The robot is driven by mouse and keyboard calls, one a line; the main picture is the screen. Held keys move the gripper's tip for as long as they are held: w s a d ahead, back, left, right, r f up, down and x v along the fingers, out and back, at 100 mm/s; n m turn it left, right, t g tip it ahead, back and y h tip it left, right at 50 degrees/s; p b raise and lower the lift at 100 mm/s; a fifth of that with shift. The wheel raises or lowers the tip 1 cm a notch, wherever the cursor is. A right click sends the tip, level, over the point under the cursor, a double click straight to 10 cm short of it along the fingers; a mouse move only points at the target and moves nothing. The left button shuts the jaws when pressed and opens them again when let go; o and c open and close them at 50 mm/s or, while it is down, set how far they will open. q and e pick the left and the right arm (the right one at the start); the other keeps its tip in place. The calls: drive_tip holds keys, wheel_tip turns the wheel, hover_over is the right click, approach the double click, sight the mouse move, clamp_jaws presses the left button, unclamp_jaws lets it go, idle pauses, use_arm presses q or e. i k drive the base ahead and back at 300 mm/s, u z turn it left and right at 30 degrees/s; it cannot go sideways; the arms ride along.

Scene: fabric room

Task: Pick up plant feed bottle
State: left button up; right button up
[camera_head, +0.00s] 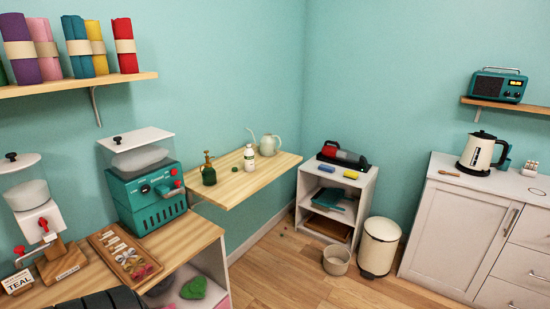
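A small white bottle (249,158) with a green label stands upright on a wall-mounted wooden shelf table (250,182). It looks like the plant feed bottle, but its print is too small to read. A dark green sprayer bottle with a brass top (208,170) stands to its left, apart from it. A pale green watering can (269,145) stands just behind and to its right, its thin spout pointing left.
A wooden counter (180,240) with a teal machine (148,195) is at the left. A low white shelf unit (335,195), a cream bin (378,247) and a basket (336,260) stand right of the table. Floor in front is mostly clear. A white cabinet (450,235) is at the right.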

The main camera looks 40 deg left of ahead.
sight(249, 154)
drive_tip(key=z, duration=0.3)
drive_tip(key=i, duration=1.7)
drive_tip(key=u, duration=0.7)
drive_tip(key=i, duration=1)
drive_tip(key=u, duration=0.9)
